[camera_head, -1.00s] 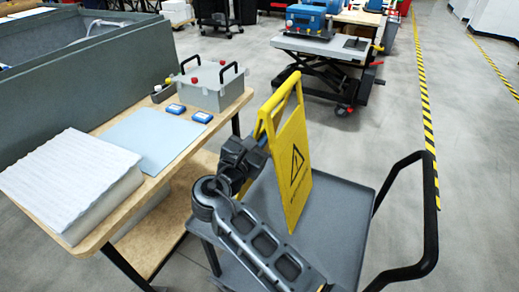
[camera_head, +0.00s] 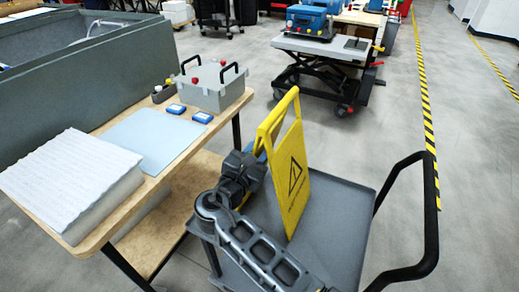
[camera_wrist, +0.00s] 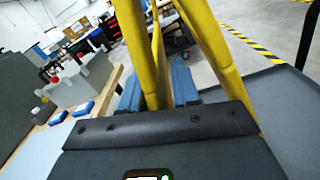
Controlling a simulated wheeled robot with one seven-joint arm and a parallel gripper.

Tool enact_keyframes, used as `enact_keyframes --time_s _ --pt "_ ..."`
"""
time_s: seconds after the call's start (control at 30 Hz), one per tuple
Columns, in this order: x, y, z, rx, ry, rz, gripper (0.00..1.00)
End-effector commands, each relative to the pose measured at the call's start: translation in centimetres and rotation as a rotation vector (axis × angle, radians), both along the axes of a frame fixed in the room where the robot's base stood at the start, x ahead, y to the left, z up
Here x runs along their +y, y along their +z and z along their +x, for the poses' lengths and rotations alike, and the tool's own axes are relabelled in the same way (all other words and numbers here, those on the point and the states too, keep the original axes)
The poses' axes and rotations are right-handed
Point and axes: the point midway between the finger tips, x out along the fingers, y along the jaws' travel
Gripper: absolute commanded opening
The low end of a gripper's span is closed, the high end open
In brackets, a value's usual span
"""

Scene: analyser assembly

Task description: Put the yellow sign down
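The yellow sign (camera_head: 292,180), with a black warning triangle, stands nearly upright over the grey cart top (camera_head: 345,210) in the head view. Its lower edge looks close to the cart top, but I cannot tell whether it touches. My gripper (camera_wrist: 158,88) has its two blue fingers on either side of the sign's yellow frame (camera_wrist: 140,45) in the wrist view. The fingers look closed on the frame. In the head view my arm hides most of the fingers and part of the cart.
The wooden table (camera_head: 232,112) on the left holds a grey box with black handles (camera_head: 212,90), two blue devices, a light mat (camera_head: 150,140) and a white foam block (camera_head: 70,180). The cart's black handle (camera_head: 430,210) rises at right. The cart's right part is clear.

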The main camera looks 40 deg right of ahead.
Motion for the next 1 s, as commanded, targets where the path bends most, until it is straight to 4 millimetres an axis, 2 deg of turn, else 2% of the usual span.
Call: enact_keyframes --time_s 0.07,0.37,0.43,0.57,0.8,1.0 --pt "0.0 0.0 0.0 0.0 0.0 0.0 0.39" --pt "0.0 0.4 0.0 0.0 0.0 0.0 0.39" --pt "0.7 0.2 -0.2 0.001 0.003 -0.001 0.39" --pt "2.6 0.1 -1.0 0.001 0.005 -0.001 0.39" --pt "7.3 0.1 -2.9 -0.001 0.005 0.0 0.39" --pt "10.0 0.2 -4.0 0.001 0.002 -0.001 0.39"
